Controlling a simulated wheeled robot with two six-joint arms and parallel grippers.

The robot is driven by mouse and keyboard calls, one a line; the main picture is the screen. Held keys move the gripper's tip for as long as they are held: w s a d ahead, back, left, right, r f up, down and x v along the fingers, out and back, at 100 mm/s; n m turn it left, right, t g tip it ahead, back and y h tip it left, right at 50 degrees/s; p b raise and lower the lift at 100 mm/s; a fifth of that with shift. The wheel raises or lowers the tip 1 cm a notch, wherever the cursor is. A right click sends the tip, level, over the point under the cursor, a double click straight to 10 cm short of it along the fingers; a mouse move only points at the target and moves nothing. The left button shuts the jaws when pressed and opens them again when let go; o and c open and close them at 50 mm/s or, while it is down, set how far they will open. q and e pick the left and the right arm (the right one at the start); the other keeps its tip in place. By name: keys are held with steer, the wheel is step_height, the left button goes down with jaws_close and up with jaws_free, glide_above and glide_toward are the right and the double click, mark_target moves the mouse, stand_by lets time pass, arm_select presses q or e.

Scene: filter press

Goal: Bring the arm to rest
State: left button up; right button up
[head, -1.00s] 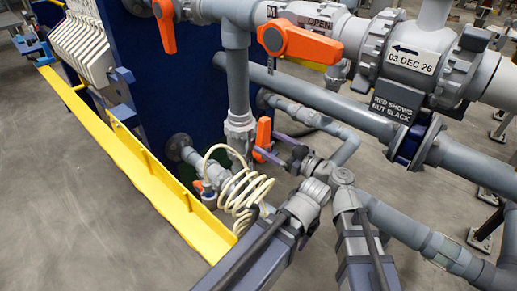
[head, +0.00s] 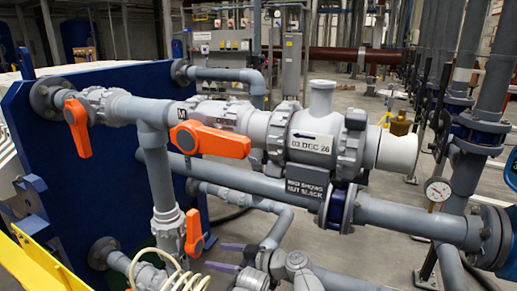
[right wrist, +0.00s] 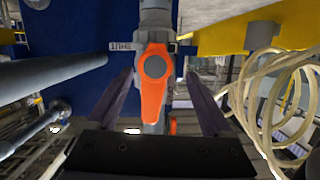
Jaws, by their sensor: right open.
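My right gripper (head: 214,255) is at the lower middle of the head view, its dark purple fingers apart and empty. It lies just to the right of a small orange valve handle (head: 194,232) on a vertical grey pipe. In the right wrist view the fingers (right wrist: 160,95) stand open, and the orange handle (right wrist: 153,85) shows between them in the picture, lengthwise along the pipe. It appears clear of both fingers. A label reading "SHUT" (right wrist: 121,46) is beside it. My left gripper is not in view.
A coiled cream hose (head: 178,280) hangs close to the gripper, and also shows in the right wrist view (right wrist: 275,100). Grey pipes, a larger orange handle (head: 210,139) and a blue plate (head: 60,190) surround it. A gauge (head: 437,189) stands at right.

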steer(key=s+d+f+m+g+h, duration=0.25)
steer(key=d+f+m+h, duration=0.45)
steer(key=d+f, duration=0.7)
steer(key=s+d+f+m+g+h, duration=0.1)
steer(key=s+d+m+h, duration=0.2)
steer(key=d, duration=0.5)
steer(key=s+d+f+m+g+h, duration=0.1)
steer(key=s+d+f+m+h, duration=0.2)
steer(key=d, duration=0.5)
steer(key=s+a+r+n+h, duration=0.15)
steer(key=s+a+n, duration=0.3)
steer(key=a, duration=0.65)
step_height(320, 180, up, 15)
steer(key=p, duration=1.5)
steer(key=shift+r+m+g+h+p, duration=0.2)
steer(key=shift+m+g+h+p, duration=0.1)
steer(key=shift+m+g+h, duration=0.15)
steer(key=shift+o, duration=0.2)
